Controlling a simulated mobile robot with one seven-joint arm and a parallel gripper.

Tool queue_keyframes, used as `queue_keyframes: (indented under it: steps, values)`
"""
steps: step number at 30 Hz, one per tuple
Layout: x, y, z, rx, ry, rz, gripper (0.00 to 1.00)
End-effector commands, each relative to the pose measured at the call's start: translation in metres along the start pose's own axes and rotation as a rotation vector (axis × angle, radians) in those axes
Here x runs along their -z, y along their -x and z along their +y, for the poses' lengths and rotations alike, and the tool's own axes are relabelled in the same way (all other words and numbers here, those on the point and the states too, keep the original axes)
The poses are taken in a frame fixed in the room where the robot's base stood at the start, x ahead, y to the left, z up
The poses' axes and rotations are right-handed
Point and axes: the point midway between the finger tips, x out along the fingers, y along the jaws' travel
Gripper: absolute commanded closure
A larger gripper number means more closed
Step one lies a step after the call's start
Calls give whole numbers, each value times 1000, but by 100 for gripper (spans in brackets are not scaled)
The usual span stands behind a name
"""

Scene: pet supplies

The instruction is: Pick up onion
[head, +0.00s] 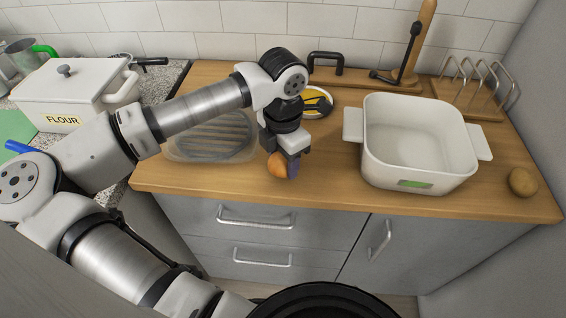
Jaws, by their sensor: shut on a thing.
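The onion (277,166) is orange-brown and round. It sits between the fingers of my gripper (284,163), near the front edge of the wooden counter in the head view. My gripper points down and is shut on the onion. One dark bluish finger covers the onion's right side. I cannot tell from this view whether the onion touches the counter or hangs a little above it.
A white square pot (420,178) stands to the right. A brown potato-like item (522,182) lies at the far right. A grey ridged tray (212,150) lies left of my gripper. A white flour box (75,92) stands at the left.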

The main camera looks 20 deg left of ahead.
Motion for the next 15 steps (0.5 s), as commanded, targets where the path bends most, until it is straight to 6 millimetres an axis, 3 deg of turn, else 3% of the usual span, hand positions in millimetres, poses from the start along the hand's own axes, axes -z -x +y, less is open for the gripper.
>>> queue_keyframes:
  steps: [15]
  values:
    - [-1,138,0,-3,0,-2,74]
